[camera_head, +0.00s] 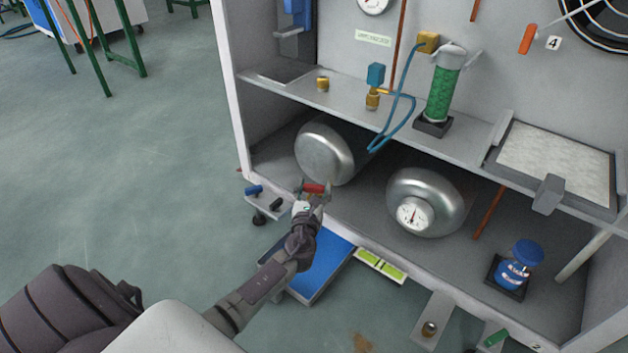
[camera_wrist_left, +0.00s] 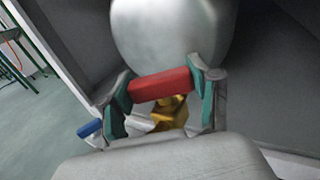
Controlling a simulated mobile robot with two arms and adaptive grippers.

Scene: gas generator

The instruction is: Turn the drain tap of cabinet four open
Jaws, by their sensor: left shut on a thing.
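The drain tap has a red handle (camera_head: 314,188) and sits low at the front of the cabinet, below the left silver tank (camera_head: 322,150). In the left wrist view the red handle (camera_wrist_left: 160,85) lies crosswise between the fingers, with a brass tap body (camera_wrist_left: 170,114) behind and below it. My left gripper (camera_head: 313,192) is shut on the red handle, one finger pad at each end of it. The gripper's fingers also show in the left wrist view (camera_wrist_left: 162,95). My right gripper is not in view.
A blue-handled valve (camera_head: 254,190) and a small black-handled one (camera_head: 276,204) stand left of my gripper.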

